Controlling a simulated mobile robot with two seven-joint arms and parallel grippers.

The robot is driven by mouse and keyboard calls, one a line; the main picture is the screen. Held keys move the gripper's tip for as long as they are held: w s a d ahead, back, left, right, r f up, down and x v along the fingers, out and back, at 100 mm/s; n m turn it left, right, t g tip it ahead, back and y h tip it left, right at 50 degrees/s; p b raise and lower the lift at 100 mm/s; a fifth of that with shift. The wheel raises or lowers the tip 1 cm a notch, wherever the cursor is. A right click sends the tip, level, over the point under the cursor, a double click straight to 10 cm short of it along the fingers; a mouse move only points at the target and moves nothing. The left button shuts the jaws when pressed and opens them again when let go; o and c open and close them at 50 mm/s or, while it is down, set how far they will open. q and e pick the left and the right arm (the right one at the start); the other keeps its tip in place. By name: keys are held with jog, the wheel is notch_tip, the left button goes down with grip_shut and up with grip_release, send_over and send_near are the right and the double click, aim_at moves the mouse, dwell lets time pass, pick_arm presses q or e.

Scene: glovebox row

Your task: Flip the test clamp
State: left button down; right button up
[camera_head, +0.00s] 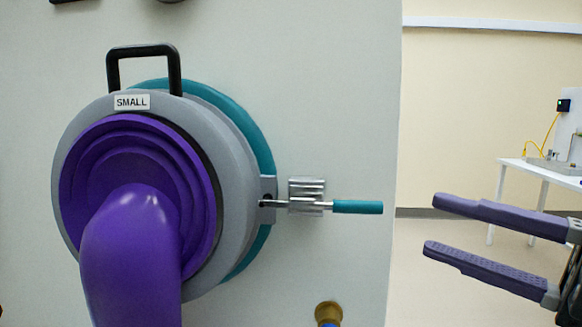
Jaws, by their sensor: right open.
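The test clamp (305,198) is a silver metal piece on the pale panel, with a rod ending in a teal handle (357,207) that points right. Its left end meets a grey lug at the edge of a round grey port ring (232,150). My right gripper (430,224) is at the right, beyond the panel's edge. Its two purple fingers point left and are apart with nothing between them. A gap separates the fingertips from the teal handle. My left gripper is not in view.
The ring has a "SMALL" label (132,102), a black handle (144,50) and a purple glove (135,250) hanging from it. A teal ring (264,150) sits behind. A brass fitting (328,312) is below the clamp. A white table (535,171) stands far right.

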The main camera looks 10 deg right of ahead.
aim_at(370, 209)
jog(key=shift+n, duration=0.4)
jog(key=x, duration=0.3)
jog(key=p+x, duration=0.1)
jog(key=x, duration=0.2)
jog(key=p+x, duration=0.1)
jog(key=x, duration=0.2)
jog(key=shift+s+a, duration=0.25)
jog(key=shift+a, duration=0.15)
jog(key=shift+w+a+f+g, duration=0.1)
jog(key=shift+w+a+g, duration=0.2)
jog(key=shift+w, duration=0.05)
jog(key=shift+c, duration=0.2)
jog(key=c, duration=0.3)
grip_shut()
